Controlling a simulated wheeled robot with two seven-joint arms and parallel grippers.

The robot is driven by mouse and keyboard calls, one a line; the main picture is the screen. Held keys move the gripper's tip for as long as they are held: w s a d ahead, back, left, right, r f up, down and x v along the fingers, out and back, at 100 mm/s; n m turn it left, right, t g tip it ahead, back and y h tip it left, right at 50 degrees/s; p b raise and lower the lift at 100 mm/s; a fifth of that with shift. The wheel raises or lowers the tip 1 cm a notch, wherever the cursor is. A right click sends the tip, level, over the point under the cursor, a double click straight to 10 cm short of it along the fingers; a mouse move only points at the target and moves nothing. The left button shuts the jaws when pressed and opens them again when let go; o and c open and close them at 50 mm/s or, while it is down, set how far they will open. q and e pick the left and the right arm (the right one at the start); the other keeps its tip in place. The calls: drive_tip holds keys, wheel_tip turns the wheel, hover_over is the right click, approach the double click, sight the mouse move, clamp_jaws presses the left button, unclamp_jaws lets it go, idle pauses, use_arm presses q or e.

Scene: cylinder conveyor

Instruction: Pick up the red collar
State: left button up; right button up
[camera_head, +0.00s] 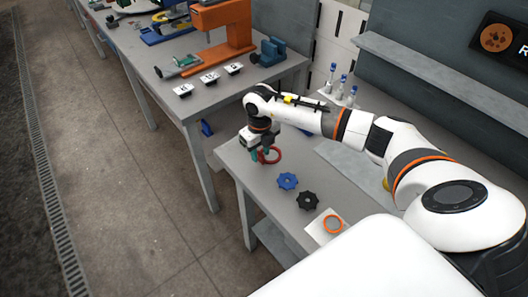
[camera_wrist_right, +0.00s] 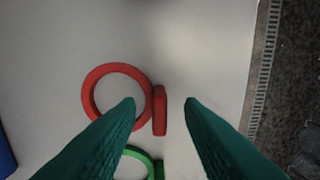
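The red collar (camera_head: 279,156) lies on the grey workbench below my right gripper (camera_head: 262,157). In the right wrist view the collar (camera_wrist_right: 90,88) is a flat red ring with a short upright red tab (camera_wrist_right: 160,115) at its right side. The teal fingers of my right gripper (camera_wrist_right: 159,103) are apart, with the tab between the fingertips in that picture. Nothing is held; I cannot tell how far the tips are above the bench. The left fingertip covers a bit of the ring. My left gripper is out of view.
A green ring (camera_wrist_right: 135,152) shows low between the fingers. A blue knob (camera_head: 287,181), a black knob (camera_head: 308,201) and an orange ring on a white plate (camera_head: 320,229) lie nearby. Blue-capped tubes (camera_head: 341,88) stand behind my arm. A second table (camera_head: 170,100) holds tools.

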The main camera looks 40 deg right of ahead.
drive_tip(key=shift+f, duration=0.8)
clamp_jaws()
drive_tip(key=shift+r, duration=0.1)
